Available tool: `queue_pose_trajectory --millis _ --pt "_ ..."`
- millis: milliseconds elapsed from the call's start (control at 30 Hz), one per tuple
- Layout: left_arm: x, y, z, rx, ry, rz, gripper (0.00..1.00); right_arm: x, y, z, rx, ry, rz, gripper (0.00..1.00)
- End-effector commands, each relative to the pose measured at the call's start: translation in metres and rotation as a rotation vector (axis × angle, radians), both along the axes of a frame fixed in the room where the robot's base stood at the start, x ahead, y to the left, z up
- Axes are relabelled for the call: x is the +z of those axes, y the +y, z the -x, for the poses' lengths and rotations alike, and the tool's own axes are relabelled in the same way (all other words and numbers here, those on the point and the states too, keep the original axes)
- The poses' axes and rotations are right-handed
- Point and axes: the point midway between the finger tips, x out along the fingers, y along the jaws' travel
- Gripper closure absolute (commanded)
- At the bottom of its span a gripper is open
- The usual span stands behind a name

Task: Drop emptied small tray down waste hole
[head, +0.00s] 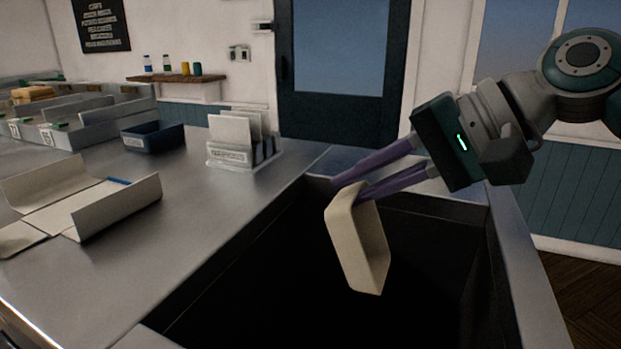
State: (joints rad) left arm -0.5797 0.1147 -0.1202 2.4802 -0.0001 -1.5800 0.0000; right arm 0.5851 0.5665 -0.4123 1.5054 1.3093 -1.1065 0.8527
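The small tray (345,245) is a cream, shallow rectangular tray. It hangs tilted, nearly on end, over the waste hole (300,270), and nothing shows inside it. My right gripper (347,190) comes in from the right, its two purple fingers pointing down and left. The fingertips are on either side of the tray's upper end wall, and the gripper is shut on it. The waste hole is a dark, deep rectangular opening with metal edges; its bottom is too dark to see. My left gripper is not in view.
On the steel counter (205,205) left of the hole lies an opened cardboard box (115,205). Behind it stand a dark blue bin (152,137) and a holder (243,155) with upright pale cards or sleeves. More trays stand far left. A dark door (340,115) is behind.

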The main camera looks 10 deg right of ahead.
Motion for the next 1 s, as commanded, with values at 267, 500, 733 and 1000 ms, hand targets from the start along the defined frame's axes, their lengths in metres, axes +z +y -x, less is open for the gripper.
queue_pose_trajectory --millis 267,500,733,1000 --pt "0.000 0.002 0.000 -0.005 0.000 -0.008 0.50 0.000 0.000 0.000 0.000 -0.001 -0.001 0.63" --pt "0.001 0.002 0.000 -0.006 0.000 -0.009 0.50 0.005 -0.006 0.003 -0.001 -0.002 0.001 0.63" --pt "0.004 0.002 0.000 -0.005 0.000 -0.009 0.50 0.031 -0.036 0.024 -0.001 -0.001 0.004 0.63" --pt "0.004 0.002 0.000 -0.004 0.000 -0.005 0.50 0.054 -0.064 0.042 -0.001 0.000 0.001 0.63"
